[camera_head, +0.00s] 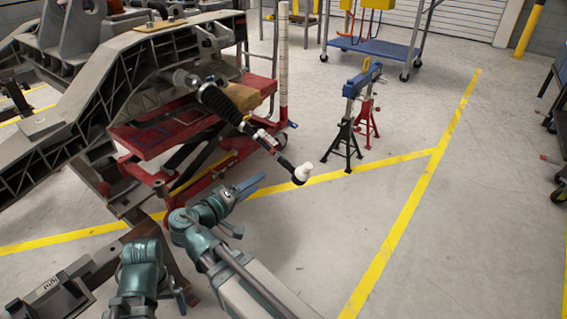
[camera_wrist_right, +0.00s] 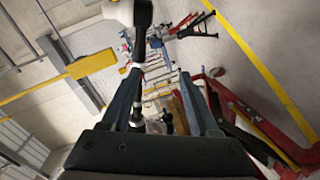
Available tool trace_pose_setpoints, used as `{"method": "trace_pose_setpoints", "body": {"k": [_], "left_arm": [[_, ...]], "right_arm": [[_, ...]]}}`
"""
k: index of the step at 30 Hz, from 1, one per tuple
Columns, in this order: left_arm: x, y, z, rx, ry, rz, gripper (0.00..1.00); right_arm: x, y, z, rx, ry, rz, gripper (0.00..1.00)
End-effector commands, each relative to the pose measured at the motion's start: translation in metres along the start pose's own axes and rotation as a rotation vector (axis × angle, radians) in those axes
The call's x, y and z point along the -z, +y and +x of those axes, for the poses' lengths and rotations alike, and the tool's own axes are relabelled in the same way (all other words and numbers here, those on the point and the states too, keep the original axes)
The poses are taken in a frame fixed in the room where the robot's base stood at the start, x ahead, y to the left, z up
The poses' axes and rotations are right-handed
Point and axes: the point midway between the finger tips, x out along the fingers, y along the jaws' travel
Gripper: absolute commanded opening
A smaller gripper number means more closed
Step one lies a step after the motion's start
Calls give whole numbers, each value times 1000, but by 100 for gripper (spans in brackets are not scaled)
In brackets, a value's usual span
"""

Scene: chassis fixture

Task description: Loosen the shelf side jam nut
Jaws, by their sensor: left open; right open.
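A tie rod reaches from the chassis (camera_head: 108,85) through a black ribbed boot (camera_head: 219,102) to a black end joint (camera_head: 298,178) with a white cap (camera_head: 305,171). A bright threaded stretch with the jam nut (camera_head: 266,138) lies between boot and joint; its details are too small to tell. My right gripper (camera_head: 252,185) is open below and left of the joint, apart from it in the head view. In the right wrist view the rod (camera_wrist_right: 137,72) runs beside the left finger, and nothing is clamped. My left gripper (camera_head: 181,297) is low at left, open and empty.
A red lift table (camera_head: 150,142) stands behind the rod. Black and red jack stands (camera_head: 345,143) with a blue-topped part are beyond the joint. A blue cart (camera_head: 375,48) is at the back.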

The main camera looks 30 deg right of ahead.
Motion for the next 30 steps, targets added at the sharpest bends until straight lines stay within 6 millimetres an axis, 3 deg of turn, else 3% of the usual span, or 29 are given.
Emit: {"method": "trace_pose_setpoints", "body": {"k": [3,14,30], "left_arm": [[1,1,14,0,1,-1,100],[1,2,14,0,1,-2,100],[1,2,15,0,0,-2,100]], "right_arm": [[8,10,4,-101,52,22,62],[14,22,10,-159,81,32,62],[23,37,107,-157,79,32,62]]}}
